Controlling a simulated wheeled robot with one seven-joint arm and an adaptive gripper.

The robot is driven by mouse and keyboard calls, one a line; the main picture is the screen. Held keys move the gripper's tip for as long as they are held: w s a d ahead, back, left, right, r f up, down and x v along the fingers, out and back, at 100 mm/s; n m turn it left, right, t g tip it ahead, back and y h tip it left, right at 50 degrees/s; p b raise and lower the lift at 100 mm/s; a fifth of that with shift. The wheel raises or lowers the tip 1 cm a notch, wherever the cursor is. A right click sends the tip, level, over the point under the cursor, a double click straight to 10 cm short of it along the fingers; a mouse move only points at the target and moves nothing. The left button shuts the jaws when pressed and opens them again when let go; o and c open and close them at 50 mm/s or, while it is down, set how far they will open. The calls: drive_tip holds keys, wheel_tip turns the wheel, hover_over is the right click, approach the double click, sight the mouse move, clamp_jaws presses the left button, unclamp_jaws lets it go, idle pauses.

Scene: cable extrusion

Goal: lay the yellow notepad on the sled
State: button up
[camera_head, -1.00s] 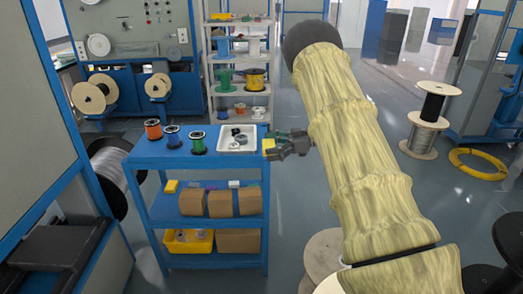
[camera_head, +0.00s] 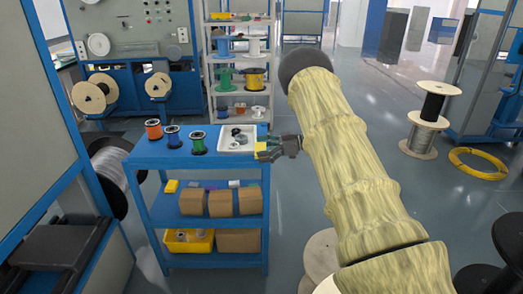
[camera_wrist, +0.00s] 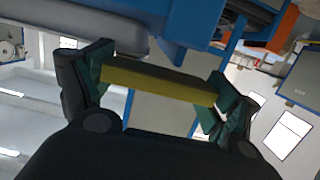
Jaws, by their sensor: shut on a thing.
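The yellow notepad (camera_head: 261,147) is at the right edge of the blue cart in the head view, by the white tray. My gripper (camera_head: 267,150) holds it from the right. In the wrist view the notepad (camera_wrist: 158,82) spans edge-on between the green fingertips of my gripper (camera_wrist: 160,86), which are shut on its two ends. I cannot tell from the head view whether the notepad touches the tray or cart. I cannot pick out the sled with certainty in either view.
The blue cart (camera_head: 150,158) carries several wire spools (camera_head: 173,138) and a white tray (camera_head: 222,141) with small parts. Its lower shelf holds cardboard boxes (camera_head: 220,203). A tall shelf (camera_head: 212,60) stands behind. Floor right of the cart is partly free.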

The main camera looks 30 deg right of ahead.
drive_tip(key=shift+f, duration=0.2)
drive_tip(key=o, duration=0.8)
drive_tip(key=shift+r, duration=0.15)
